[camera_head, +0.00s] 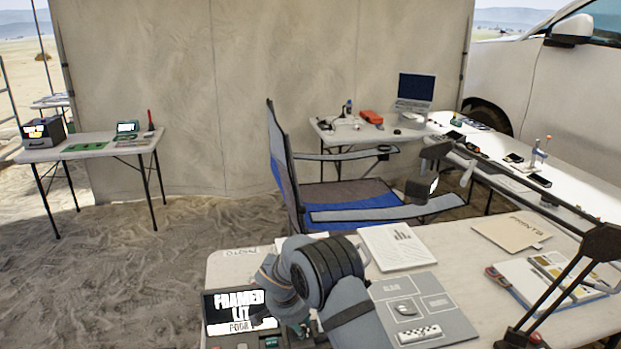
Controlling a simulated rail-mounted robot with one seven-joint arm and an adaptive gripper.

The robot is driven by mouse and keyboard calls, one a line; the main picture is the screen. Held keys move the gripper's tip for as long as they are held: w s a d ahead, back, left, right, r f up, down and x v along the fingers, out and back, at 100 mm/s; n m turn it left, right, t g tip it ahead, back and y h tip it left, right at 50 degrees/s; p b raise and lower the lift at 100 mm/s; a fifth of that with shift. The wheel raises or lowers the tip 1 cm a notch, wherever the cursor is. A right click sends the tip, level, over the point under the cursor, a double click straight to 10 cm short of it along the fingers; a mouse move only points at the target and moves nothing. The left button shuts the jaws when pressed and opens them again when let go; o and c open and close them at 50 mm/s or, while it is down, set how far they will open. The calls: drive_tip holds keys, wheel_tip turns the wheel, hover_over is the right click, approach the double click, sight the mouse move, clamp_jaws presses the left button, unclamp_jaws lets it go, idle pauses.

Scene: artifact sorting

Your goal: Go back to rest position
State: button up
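My grey arm with dark bands (328,268) reaches over the near table (232,268) at the bottom middle of the head view. My gripper (286,318) is at the lower left of the arm, low beside a black device with a lit screen (235,312). The arm's own links hide most of it. I cannot make out its fingers, whether they are open, or whether they hold anything.
A grey panel (443,298) and a printed sheet (396,247) lie right of my arm. A folder (510,231) and a dark lamp-like arm (570,285) are farther right. A blue folding chair (345,195) stands behind the table. Sandy ground (150,250) is open at left.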

drive_tip(key=m+p, duration=0.1)
drive_tip(key=m+h+p, duration=0.1)
drive_tip(key=p, duration=0.1)
drive_tip(key=shift+a+r+m+g, duration=0.1)
drive_tip(key=shift+r+m+g, duration=0.2)
drive_tip(key=shift+m, duration=0.1)
drive_tip(key=shift+a+r+b, duration=0.15)
drive_tip(key=shift+r+b, duration=0.05)
drive_tip(key=shift+b, duration=0.25)
drive_tip(key=shift+s+a+r, duration=0.1)
drive_tip(key=shift+s+r, duration=0.25)
drive_tip(key=shift+r, duration=0.3)
